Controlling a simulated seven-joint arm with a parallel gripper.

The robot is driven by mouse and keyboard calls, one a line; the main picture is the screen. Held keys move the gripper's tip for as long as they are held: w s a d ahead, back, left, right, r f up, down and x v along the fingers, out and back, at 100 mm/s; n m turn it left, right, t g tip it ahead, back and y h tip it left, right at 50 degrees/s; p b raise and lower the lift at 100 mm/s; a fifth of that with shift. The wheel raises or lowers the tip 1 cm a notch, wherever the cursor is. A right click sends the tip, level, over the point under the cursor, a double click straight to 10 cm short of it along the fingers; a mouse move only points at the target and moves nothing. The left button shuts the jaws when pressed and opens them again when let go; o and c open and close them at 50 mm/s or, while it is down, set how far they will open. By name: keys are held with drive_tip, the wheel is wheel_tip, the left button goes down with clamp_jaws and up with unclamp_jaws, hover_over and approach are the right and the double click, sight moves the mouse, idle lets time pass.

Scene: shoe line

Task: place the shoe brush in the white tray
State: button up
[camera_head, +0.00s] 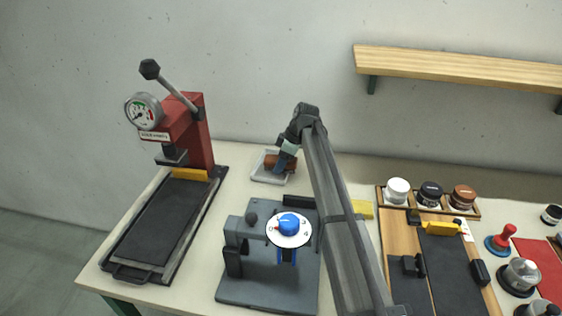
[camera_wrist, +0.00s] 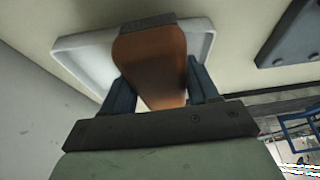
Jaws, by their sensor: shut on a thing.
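The shoe brush (camera_wrist: 150,62) has a brown body, and a dark strip shows along its far edge in the wrist view. My gripper (camera_wrist: 160,88) is shut on it, with one blue finger on each side. The white tray (camera_wrist: 85,62) lies behind the brush in the wrist view. In the head view the brush (camera_head: 279,163) appears over the white tray (camera_head: 259,175), with my gripper (camera_head: 283,160) at it. I cannot tell whether the brush touches the tray floor. My gripper and arm hide part of the tray's right side.
A red press (camera_head: 190,130) with a gauge stands left of the tray. A grey fixture with a blue knob (camera_head: 289,223) stands in front of it. A yellow block (camera_head: 363,209) and a wooden board with several jars (camera_head: 398,190) are to the right. A wooden shelf (camera_head: 460,66) hangs on the wall.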

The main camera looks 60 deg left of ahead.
drive_tip(key=shift+f, duration=0.15)
drive_tip(key=o, duration=1.2)
drive_tip(key=v, duration=1.2)
drive_tip(key=shift+r, duration=0.25)
